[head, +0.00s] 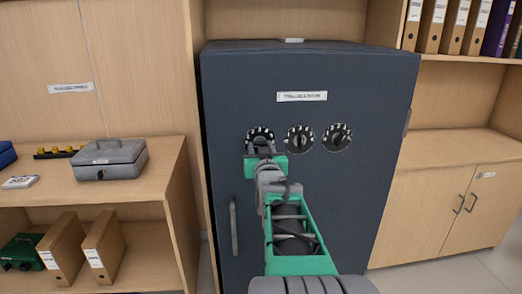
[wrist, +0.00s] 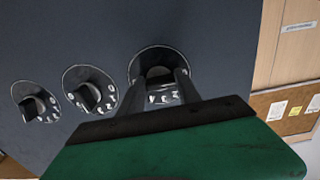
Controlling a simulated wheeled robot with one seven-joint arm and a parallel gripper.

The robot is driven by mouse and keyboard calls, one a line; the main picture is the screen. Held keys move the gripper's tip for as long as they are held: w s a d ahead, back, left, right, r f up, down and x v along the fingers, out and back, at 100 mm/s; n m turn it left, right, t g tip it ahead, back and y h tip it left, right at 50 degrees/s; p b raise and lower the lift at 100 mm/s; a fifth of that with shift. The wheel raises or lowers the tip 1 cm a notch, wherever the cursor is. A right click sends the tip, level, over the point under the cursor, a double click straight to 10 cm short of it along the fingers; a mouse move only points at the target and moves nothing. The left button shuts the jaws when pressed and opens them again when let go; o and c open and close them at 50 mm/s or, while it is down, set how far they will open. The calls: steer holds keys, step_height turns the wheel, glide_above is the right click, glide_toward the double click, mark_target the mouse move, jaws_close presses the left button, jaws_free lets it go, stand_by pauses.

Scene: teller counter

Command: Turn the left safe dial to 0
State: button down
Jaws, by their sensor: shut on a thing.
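The dark grey safe (head: 350,195) stands upright with a row of three dials across its front. The left dial (head: 259,132) is partly hidden behind my gripper (head: 262,147) in the head view. In the wrist view the same dial (wrist: 158,53) is at the top middle, and the two fingers of my gripper (wrist: 160,76) reach to either side of its knob. My gripper is shut on this knob. The dial's numbers are too small and too covered to read.
The middle dial (head: 299,139) and right dial (head: 337,138) sit close beside the held one. The safe handle (head: 234,226) is below, left of my arm. A grey cash box (head: 110,160) stands on the left shelf. A wooden cabinet (head: 425,215) stands at right.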

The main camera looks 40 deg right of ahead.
steer(key=shift+f, duration=0.1)
steer(key=c, duration=0.8)
jaws_free()
steer(key=shift+c, duration=0.2)
steer(key=v, duration=0.7)
steer(key=shift+s+a, duration=0.2)
steer(key=shift+s, duration=0.15)
